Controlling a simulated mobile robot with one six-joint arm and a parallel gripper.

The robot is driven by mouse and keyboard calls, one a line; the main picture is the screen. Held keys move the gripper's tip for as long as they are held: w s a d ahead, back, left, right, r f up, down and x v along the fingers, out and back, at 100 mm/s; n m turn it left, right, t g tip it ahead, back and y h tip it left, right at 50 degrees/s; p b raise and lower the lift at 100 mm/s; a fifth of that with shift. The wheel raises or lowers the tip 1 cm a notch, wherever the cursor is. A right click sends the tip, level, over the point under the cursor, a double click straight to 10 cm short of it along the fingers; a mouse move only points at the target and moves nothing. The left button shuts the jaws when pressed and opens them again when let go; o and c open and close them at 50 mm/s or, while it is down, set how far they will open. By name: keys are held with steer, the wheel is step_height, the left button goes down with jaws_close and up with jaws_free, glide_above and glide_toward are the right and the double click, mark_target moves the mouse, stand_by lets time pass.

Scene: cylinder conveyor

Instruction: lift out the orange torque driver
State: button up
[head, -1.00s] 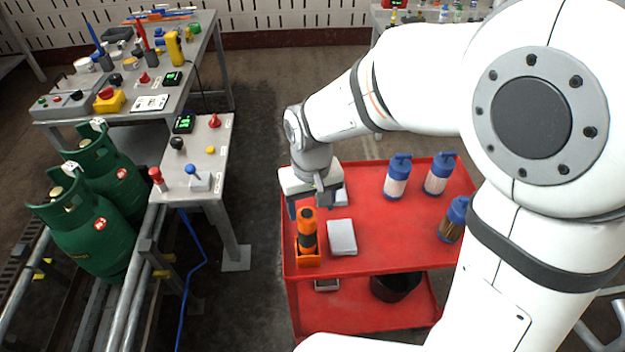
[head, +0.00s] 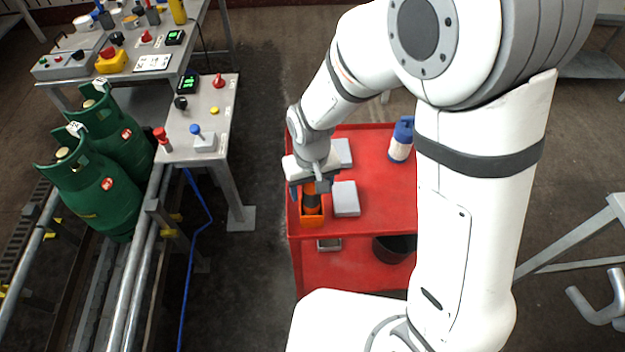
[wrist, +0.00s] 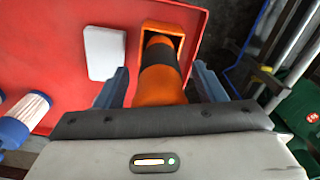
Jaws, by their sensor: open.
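The orange torque driver (wrist: 160,73) has a black band around its middle. It stands in an orange holder (head: 312,218) at the left edge of the red cart's top. My gripper (head: 309,192) is over the driver and hides its upper part in the head view. In the wrist view my gripper (wrist: 161,88) is open, with one blue finger on each side of the driver. A gap shows between the driver and the fingers.
A grey-white box (head: 346,199) lies just right of the holder on the red cart (head: 385,218). A grey control stand (head: 185,135) and green gas cylinders (head: 100,192) are to the left.

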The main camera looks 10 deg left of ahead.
steer(key=c, duration=1.3)
steer(key=o, duration=0.7)
steer(key=c, duration=0.6)
steer(key=shift+o, duration=0.2)
steer(key=shift+r+p, duration=2.65)
steer(key=shift+r, duration=1.15)
